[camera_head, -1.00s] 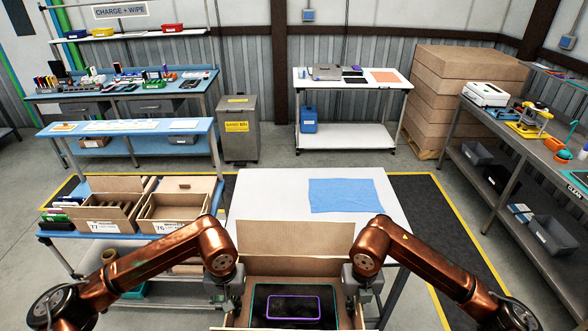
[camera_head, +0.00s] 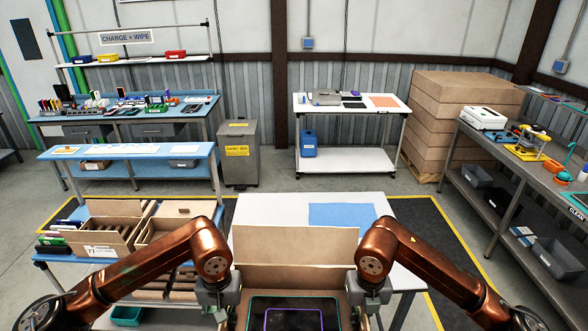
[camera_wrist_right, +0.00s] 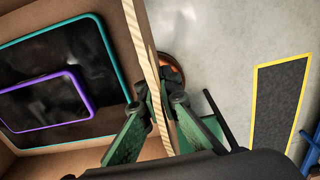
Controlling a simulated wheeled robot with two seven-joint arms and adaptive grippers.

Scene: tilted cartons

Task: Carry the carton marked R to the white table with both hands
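The open brown carton (camera_head: 295,246) is at the bottom of the head view, its far flap raised and its near part cut off. Dark panels with teal and purple rims lie inside. No R mark shows. My right gripper (camera_head: 362,301) is on the carton's right wall; in the right wrist view its green fingers (camera_wrist_right: 160,128) close on that wall (camera_wrist_right: 150,70) from both sides. My left gripper (camera_head: 230,303) is at the left wall, its fingertips mostly hidden. The white table (camera_head: 265,208) is just beyond the carton, partly hidden by it, with a blue cloth (camera_head: 341,215) on top.
A blue-shelved rack with open cartons (camera_head: 105,228) stands close on the left. A grey workbench (camera_head: 540,190) runs along the right. A dark floor mat with a yellow border (camera_head: 440,235) lies right of the white table. Bare floor shows behind the table.

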